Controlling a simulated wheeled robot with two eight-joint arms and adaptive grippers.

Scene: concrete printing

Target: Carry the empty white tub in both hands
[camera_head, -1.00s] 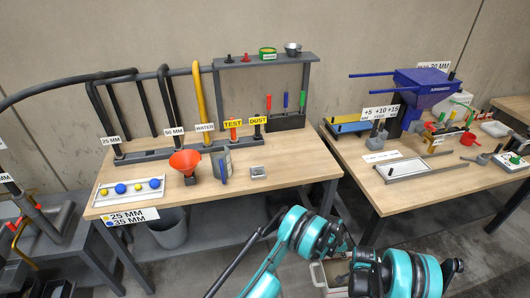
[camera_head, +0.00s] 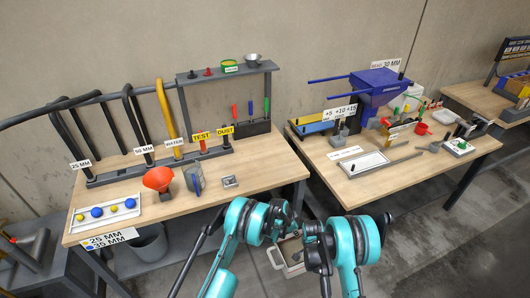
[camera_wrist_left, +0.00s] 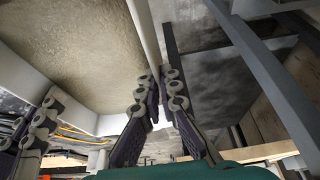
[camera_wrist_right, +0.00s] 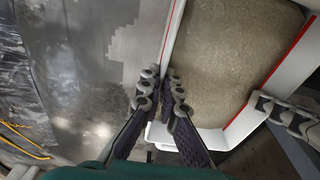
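The white tub (camera_head: 283,271) shows partly in the head view, low in front of the left bench; my arms hide much of it. In the left wrist view its pale wall (camera_wrist_left: 146,32) runs between the fingers of my left gripper (camera_wrist_left: 158,82), which is shut on it. In the right wrist view the wall with a red line (camera_wrist_right: 173,32) runs between the fingers of my right gripper (camera_wrist_right: 161,80), also shut on it. The grippers are on opposite walls. The inside shows a mottled brown-grey surface; I see no separate object in it.
The left bench (camera_head: 150,212) holds an orange funnel (camera_head: 158,179), a clear jug and a tray of balls. The right bench (camera_head: 420,165) carries a blue machine (camera_head: 380,88). A grey bucket (camera_head: 150,245) stands under the left bench. Bare concrete floor (camera_head: 470,245) lies at right.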

